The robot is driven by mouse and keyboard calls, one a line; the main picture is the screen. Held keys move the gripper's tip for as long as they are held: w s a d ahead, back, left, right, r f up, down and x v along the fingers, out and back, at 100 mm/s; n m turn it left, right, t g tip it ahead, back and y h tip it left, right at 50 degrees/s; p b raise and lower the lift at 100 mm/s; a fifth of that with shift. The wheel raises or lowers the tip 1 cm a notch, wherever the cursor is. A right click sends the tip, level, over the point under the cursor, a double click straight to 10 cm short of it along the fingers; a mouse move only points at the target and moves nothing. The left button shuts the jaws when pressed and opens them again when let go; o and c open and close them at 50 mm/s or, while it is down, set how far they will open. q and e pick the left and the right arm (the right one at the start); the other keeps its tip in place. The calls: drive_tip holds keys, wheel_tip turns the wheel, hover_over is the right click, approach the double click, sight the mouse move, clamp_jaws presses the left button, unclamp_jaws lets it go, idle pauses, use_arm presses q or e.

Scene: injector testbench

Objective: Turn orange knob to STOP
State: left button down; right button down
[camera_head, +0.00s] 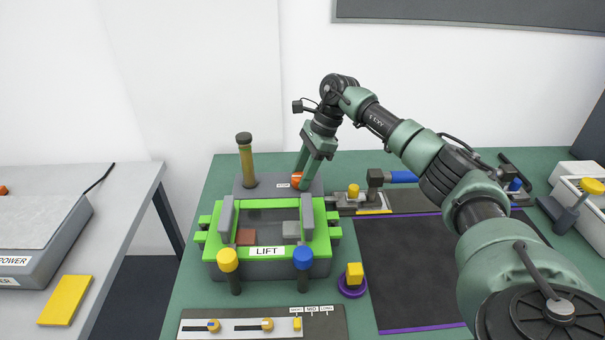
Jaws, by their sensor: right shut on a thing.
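The orange knob (296,180) sits on the grey block at the back of the green LIFT fixture (322,246). A small white label (283,186) is just left of it; its text is too small to read. My right gripper (302,181) reaches down from above and is shut on the orange knob. Its fingers hide part of the knob, so I cannot tell which way the knob points. My left gripper is not in view.
A tall brass post (246,163) with a dark cap stands left of the knob. Yellow (228,260) and blue (303,257) knobs stand at the fixture's front. A clamp with a blue handle (403,177) lies to the right. A slider panel (262,325) is at the front.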

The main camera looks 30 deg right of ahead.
drive_tip(key=shift+r, duration=0.1)
drive_tip(key=c, duration=0.9)
unclamp_jaws()
drive_tip(key=v, duration=0.7)
drive_tip(key=shift+d+r+b, duration=0.25)
drive_tip(key=shift+r+b, duration=0.05)
drive_tip(key=shift+b, duration=0.1)
